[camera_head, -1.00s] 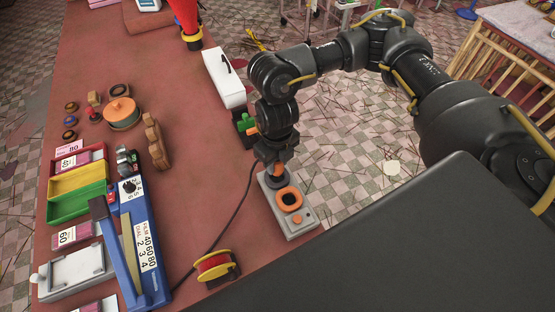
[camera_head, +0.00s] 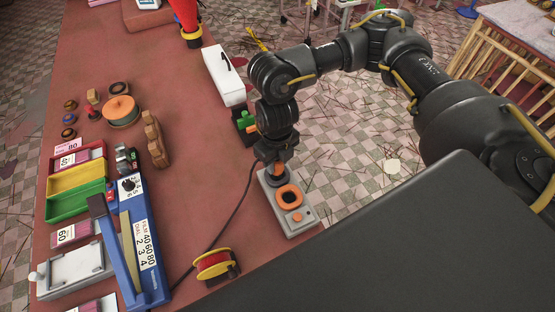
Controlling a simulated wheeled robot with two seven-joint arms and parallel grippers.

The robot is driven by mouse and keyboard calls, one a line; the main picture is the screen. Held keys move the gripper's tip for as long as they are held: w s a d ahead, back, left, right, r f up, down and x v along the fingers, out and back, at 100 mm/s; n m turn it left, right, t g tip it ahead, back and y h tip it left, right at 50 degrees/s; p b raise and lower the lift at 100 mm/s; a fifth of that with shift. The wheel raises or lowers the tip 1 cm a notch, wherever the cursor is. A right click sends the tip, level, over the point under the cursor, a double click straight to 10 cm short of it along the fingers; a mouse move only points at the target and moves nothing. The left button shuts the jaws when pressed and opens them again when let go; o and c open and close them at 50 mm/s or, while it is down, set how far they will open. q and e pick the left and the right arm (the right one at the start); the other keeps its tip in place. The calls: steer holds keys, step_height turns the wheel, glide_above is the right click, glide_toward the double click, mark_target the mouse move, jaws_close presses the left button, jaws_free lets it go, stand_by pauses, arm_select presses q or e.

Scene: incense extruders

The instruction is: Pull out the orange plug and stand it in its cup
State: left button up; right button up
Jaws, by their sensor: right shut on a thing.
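A grey block (camera_head: 292,228) stands at the table's right edge. My right gripper (camera_head: 277,168) points down over the far end of the block. It is shut on the orange plug (camera_head: 277,171), of which only a small part shows between the fingers. The plug's lower end is hard to make out, so I cannot tell if it is clear of the block. My left gripper is not in view.
A black cable runs past the block's left side. A red and yellow reel (camera_head: 214,264) lies nearer me. A blue sealer (camera_head: 138,245) and trays fill the left. The table's middle is clear.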

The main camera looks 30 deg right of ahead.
steer(key=shift+f+b, duration=1.15)
steer(key=shift+f, duration=0.35)
steer(key=o, duration=1.1)
steer(key=shift+c, duration=0.2)
steer(key=shift+r, duration=0.1)
step_height(320, 180, up, 11)
steer(key=shift+f+b, duration=0.15)
steer(key=shift+b, duration=0.5)
